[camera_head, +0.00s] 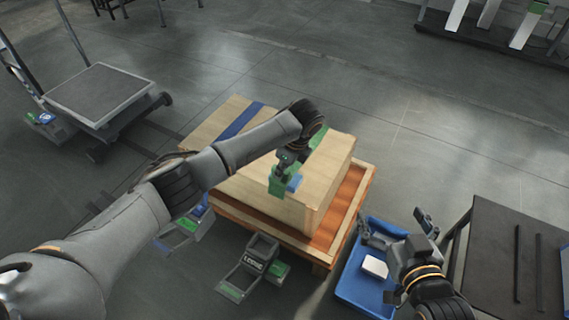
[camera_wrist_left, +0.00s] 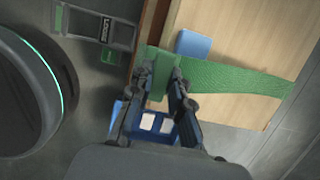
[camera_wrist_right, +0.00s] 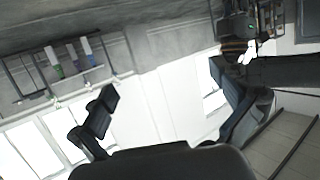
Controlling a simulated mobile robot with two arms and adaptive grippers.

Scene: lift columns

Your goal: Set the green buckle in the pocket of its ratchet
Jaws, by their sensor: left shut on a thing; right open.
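My left gripper (camera_head: 283,172) is shut on the green buckle (camera_head: 276,187) at the near side of the wooden box. In the left wrist view the buckle (camera_wrist_left: 157,78) sits between the fingertips (camera_wrist_left: 176,80), which partly hide it. The green strap (camera_wrist_left: 235,77) runs from it across the box top. A grey ratchet (camera_head: 250,264) with a dark lettered plate and green parts is on the floor below the box, apart from the buckle; it also seems to show in the left wrist view (camera_wrist_left: 105,28). My right gripper (camera_head: 398,230) is open and empty above a blue tray.
The box (camera_head: 330,160) stands on an orange-brown pallet (camera_head: 350,205). A blue strap (camera_head: 240,120) crosses it. More strap hardware (camera_head: 183,232) lies left of the ratchet. A dark table (camera_head: 510,260) is at right, a platform cart (camera_head: 98,92) at left.

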